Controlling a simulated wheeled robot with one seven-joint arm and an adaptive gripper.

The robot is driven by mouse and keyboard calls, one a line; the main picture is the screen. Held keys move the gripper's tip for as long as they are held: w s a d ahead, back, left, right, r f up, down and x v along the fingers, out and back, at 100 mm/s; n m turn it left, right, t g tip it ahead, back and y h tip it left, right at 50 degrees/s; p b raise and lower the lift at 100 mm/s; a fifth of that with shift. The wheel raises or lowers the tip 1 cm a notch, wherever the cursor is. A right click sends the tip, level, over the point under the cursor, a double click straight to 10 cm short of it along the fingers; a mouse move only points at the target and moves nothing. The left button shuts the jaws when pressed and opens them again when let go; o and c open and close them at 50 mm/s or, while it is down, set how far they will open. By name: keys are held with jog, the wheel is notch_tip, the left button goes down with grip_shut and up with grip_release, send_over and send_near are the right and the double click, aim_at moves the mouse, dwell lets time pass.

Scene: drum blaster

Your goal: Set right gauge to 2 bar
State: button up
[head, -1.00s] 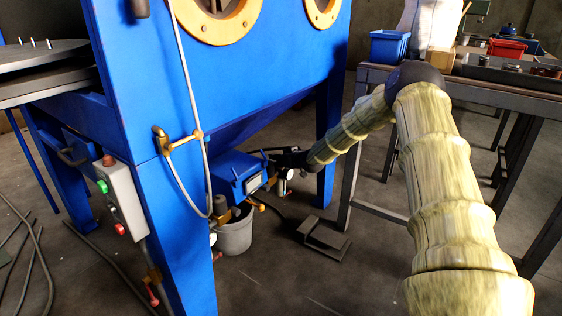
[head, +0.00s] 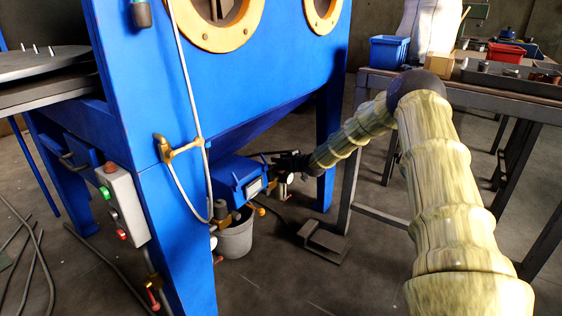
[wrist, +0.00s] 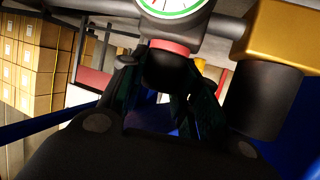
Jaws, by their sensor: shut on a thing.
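The right gauge shows in the wrist view at the top edge as a round white dial with a green rim (wrist: 168,5). Its upper part is cut off, and its reading cannot be told. Below it is a dark knob (wrist: 172,72) with a red ring. My gripper (wrist: 160,100) is shut on this knob, with a dark finger on each side. In the head view my gripper (head: 284,162) reaches in from the right to the blue blaster's underside. The gauge (head: 290,178) is tiny there, and the knob is hidden.
A brass block (wrist: 285,38) and a dark cylinder (wrist: 265,100) stand close to the right of the knob in the wrist view. A grey bucket (head: 236,240) and a foot pedal (head: 322,242) are on the floor. A workbench (head: 475,88) stands right.

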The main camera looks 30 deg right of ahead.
jog(key=shift+d+r+n+y+p, duration=0.15)
jog(key=shift+n+y+p, duration=0.7)
jog(key=shift+p, duration=1.05)
jog(key=n+y+p, duration=0.1)
jog(key=y+p, duration=0.1)
jog(key=shift+n+g+p, duration=0.25)
jog(key=shift+g+p, duration=0.15)
jog(key=shift+f+n+g+y+p, duration=0.2)
jog(key=shift+n+g+y+p, duration=0.4)
jog(key=shift+n+y+p, duration=0.6)
jog(key=n+g+y+b, duration=0.2)
jog(key=n, duration=0.1)
jog(key=shift+f+y+b, duration=0.25)
jog(key=shift+y+b, duration=0.05)
jog(key=shift+y, duration=0.05)
jog(key=n+g+y+b, duration=0.1)
jog(key=n+g+b, duration=0.1)
jog(key=b, duration=0.1)
jog(key=shift+r+y+b, duration=0.1)
jog(key=shift+y+b, duration=0.2)
jog(key=shift+r+n+g+y+b, duration=0.3)
jog(key=shift+n+b, duration=0.1)
jog(key=shift+b, duration=0.25)
jog(key=o, duration=1)
jog(key=shift+f, duration=0.1)
jog(key=shift+r+p, duration=0.2)
jog(key=shift+p, duration=0.4)
